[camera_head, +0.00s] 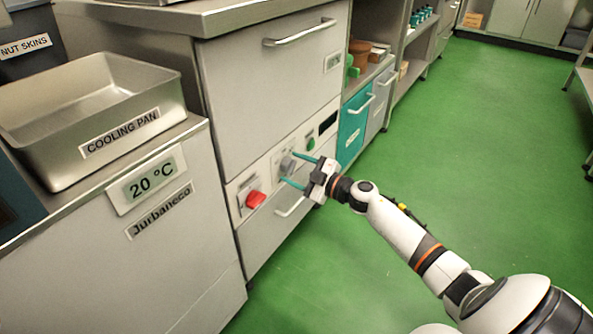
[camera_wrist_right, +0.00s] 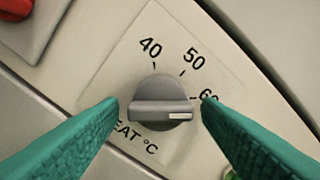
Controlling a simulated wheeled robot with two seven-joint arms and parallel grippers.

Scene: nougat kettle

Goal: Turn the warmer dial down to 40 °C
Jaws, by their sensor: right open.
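The warmer dial (camera_wrist_right: 161,102) is a grey round knob with a raised bar, on a pale plate marked 40, 50, 60 and "°C" in the right wrist view. The white mark on its bar points right, a little below the 60 tick. In the head view the dial (camera_head: 287,162) sits on the cabinet's control panel. My right gripper (camera_head: 289,168) is open, its teal fingers reaching toward the panel. In the wrist view the fingers (camera_wrist_right: 160,104) stand on either side of the dial, with gaps visible. The right finger partly covers the 60. My left gripper is out of view.
A red switch (camera_head: 255,199) is left of the dial and a green button (camera_head: 310,144) is right of it. A drawer handle (camera_head: 290,207) lies below. Green floor is clear at right.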

